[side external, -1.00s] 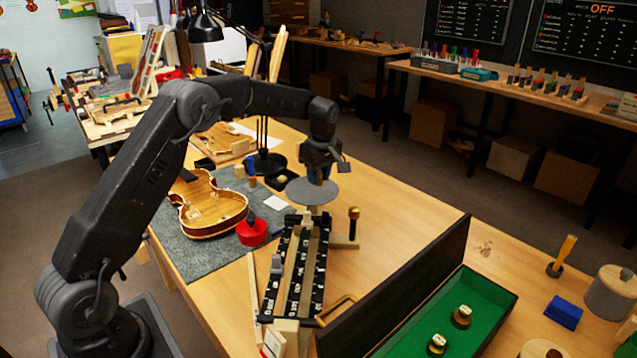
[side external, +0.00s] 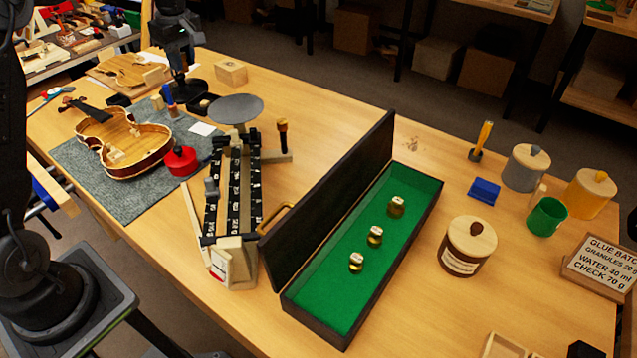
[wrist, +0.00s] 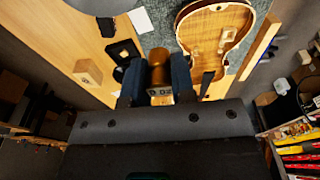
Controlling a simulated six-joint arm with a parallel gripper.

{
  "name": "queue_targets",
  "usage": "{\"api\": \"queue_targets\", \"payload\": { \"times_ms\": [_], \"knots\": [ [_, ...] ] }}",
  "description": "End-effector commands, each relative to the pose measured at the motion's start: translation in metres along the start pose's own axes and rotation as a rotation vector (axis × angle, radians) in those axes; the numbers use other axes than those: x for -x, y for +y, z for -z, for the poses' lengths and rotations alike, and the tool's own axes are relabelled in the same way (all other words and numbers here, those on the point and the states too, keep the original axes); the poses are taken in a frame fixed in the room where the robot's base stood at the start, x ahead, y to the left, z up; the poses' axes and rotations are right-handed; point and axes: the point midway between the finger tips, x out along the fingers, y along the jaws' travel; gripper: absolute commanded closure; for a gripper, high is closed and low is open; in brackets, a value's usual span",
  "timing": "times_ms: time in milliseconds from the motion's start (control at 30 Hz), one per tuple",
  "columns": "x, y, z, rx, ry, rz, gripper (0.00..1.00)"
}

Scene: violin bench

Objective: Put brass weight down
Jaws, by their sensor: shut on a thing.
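My gripper (wrist: 159,90) is shut on the brass weight (wrist: 159,62), which shows as a brown-gold knobbed piece between the two dark blue fingers in the wrist view. Three other brass weights (side external: 375,236) stand in the green-lined case (side external: 330,300). Whether the held weight touches anything below is unclear.
A black tray (side external: 207,112) with a small piece in it and a wooden block (side external: 230,73) lie near my gripper. The violin body (side external: 130,145) lies on the grey mat (side external: 95,195). A red round item (side external: 180,162) sits beside it.

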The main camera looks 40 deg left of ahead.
Motion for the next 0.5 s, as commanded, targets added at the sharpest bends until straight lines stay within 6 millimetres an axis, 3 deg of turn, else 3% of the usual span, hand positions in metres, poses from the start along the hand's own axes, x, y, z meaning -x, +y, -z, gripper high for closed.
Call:
{"api": "queue_targets", "payload": {
  "times_ms": [200,500],
  "knots": [
    [0.039,0.001,0.005,0.0,0.002,-0.005,0.98],
    [0.047,0.016,-0.059,-0.168,-0.001,-0.022,0.98]
  ]
}}
